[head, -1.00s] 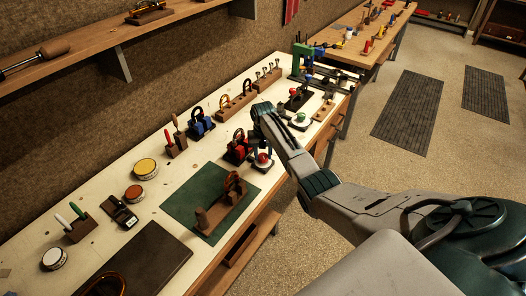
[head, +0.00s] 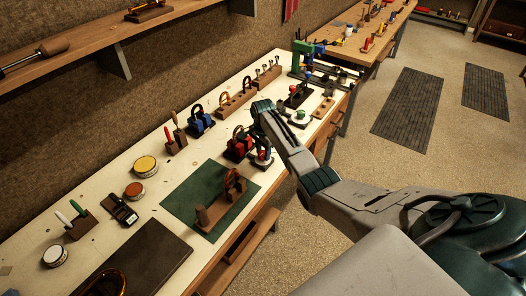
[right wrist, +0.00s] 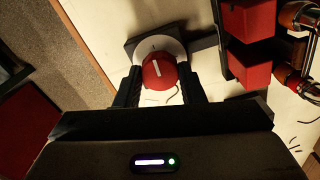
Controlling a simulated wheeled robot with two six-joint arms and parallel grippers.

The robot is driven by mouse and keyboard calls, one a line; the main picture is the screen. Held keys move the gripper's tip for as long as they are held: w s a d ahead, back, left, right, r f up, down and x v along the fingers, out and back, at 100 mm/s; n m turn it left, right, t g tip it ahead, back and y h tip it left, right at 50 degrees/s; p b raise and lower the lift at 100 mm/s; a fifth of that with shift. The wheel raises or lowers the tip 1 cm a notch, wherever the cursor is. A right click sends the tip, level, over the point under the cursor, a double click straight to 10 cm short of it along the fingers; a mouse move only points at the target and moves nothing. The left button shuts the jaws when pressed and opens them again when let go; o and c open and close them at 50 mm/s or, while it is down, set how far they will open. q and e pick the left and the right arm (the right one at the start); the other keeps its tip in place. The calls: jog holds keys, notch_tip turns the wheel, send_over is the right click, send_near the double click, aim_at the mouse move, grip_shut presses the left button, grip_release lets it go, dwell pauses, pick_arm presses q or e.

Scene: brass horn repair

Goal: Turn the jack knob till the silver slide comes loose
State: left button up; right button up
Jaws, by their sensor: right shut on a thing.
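The red jack knob (right wrist: 162,84) has a white line on top and sits over a pale round dial (right wrist: 170,47) in the right wrist view. My right gripper (head: 262,158) is shut on the knob, one dark finger on each side in the right wrist view (right wrist: 161,86). Beside it stands a holder with red blocks (head: 238,149); the blocks also show in the wrist view (right wrist: 249,66). A silver tube (right wrist: 297,14) with copper-coloured parts runs along these blocks; I cannot tell whether it is loose. My left gripper is not in view.
A green mat (head: 190,195) with a wooden stand (head: 215,210) lies nearer on the pale bench. A blue-block holder (head: 201,121) stands behind left of the red one. A dial with a green top (head: 300,116) stands beyond my wrist.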

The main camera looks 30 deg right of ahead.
aim_at(263, 153)
jog(key=shift+d+r+m, duration=0.1)
jog(key=shift+m, duration=1.5)
jog(key=o, duration=1)
jog(key=shift+r+b, duration=1.75)
jog(key=shift+r, duration=3.6)
